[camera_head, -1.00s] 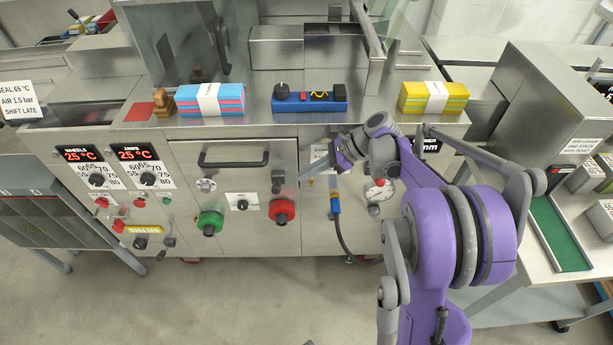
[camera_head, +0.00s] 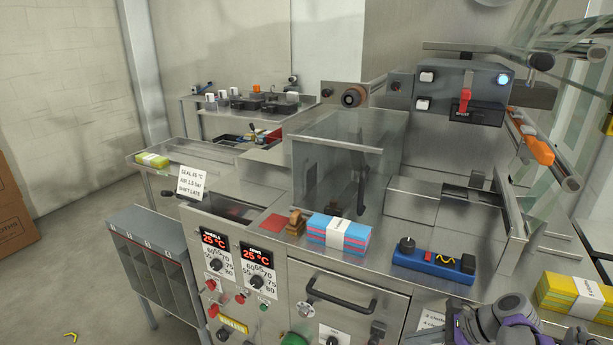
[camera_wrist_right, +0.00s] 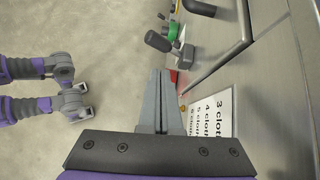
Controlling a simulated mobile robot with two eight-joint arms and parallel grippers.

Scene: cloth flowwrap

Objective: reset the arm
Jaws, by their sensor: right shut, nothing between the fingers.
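My right gripper shows in the right wrist view (camera_wrist_right: 160,78). Its two grey fingers are together with nothing between them, in the air beside the machine's front panel. A black-handled lever (camera_wrist_right: 159,41) shows just beyond the fingertips; I cannot tell the gap. In the head view only part of my purple right wrist (camera_head: 495,325) shows at the lower right, in front of the machine; the fingertips there cannot be made out clearly. My left gripper cannot be made out in either view.
On the machine top are a blue-pink cloth stack (camera_head: 338,233), a wooden stamp (camera_head: 296,223), a blue control box (camera_head: 433,262) and a yellow-green stack (camera_head: 577,294). The front panel has a handle (camera_head: 341,293) and knobs. A grey bin unit (camera_head: 150,235) stands left. The floor at far left is mostly clear.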

